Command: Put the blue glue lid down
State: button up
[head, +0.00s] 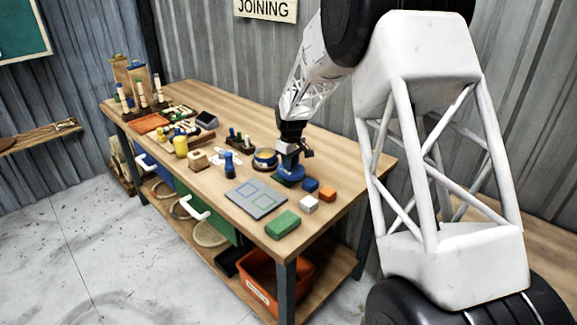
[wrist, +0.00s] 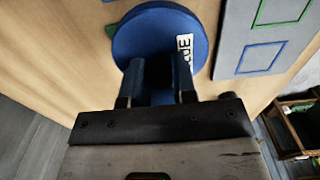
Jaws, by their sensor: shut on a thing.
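The blue glue lid (head: 289,172) is a round blue disc at the right part of the workbench. In the wrist view the lid (wrist: 150,32) carries a white label with dark letters, partly hidden by a finger. My gripper (head: 290,163) points down and is shut on the lid; its two fingers (wrist: 161,80) are over the disc. A green edge shows beside and below the lid in both views. I cannot tell whether the lid touches what is under it.
A grey board (head: 256,198) with blue and green outlines lies in front of the lid. Blue (head: 311,184), orange (head: 327,194), white (head: 309,204) and green (head: 283,224) blocks lie to the right and front. A round tin (head: 265,158) and dark blue bottle (head: 229,163) stand to the left.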

jog(key=shift+w+a+f, duration=0.1)
jog(key=shift+w+a, duration=0.1)
jog(key=shift+w, duration=0.75)
jog(key=shift+w+a+f, duration=0.1)
jog(key=shift+w+a, duration=0.05)
jog(key=shift+w, duration=0.8)
jog(key=shift+f, duration=0.1)
jog(key=shift+f, duration=1.65)
jog(key=shift+f, duration=0.15)
jog(key=o, duration=0.9)
notch_tip(320, 180, up, 12)
